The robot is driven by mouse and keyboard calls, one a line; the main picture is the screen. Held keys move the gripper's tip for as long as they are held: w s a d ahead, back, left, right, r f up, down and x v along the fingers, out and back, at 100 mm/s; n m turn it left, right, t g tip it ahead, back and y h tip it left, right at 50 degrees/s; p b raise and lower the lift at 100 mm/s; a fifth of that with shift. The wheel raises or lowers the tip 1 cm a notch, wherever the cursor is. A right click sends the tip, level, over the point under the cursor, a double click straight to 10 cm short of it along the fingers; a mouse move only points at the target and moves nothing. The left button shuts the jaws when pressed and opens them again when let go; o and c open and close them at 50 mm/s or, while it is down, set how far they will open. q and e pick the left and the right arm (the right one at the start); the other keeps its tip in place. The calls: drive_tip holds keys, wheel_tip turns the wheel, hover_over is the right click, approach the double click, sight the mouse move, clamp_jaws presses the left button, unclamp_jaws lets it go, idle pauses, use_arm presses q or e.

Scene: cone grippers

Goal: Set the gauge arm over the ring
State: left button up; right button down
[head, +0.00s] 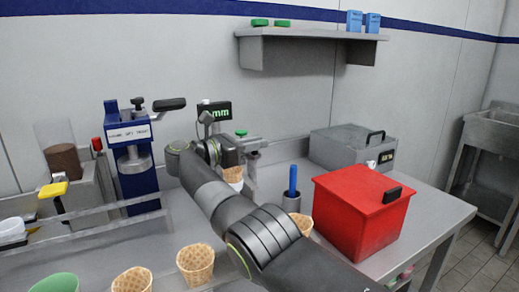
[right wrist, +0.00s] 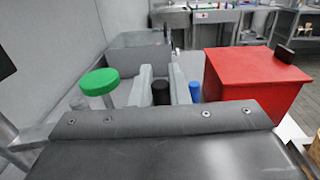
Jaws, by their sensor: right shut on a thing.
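The gauge shows in the head view as a black display (head: 218,112) reading "mm", with a grey arm (head: 252,144) and a green knob (head: 241,133). A cone (head: 233,174) with a pale ring at its top is below my right gripper (head: 229,153). In the right wrist view the two grey fingers (right wrist: 162,84) are shut on a black upright part (right wrist: 161,94), seemingly the gauge arm's grip. The green knob (right wrist: 99,82) stands left of the fingers. My forearm hides part of the gauge base. My left gripper is out of view.
A red lidded box (head: 358,215) stands right of my arm, with a blue-handled tool (head: 292,180) in a cup beside it. A grey lidded container (head: 345,146) is behind. A blue press (head: 132,160) stands left. Waffle cones (head: 195,264) stand along the front.

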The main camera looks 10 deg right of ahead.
drive_tip(key=shift+a, duration=0.15)
idle(0.4)
drive_tip(key=c, duration=1.7)
unclamp_jaws()
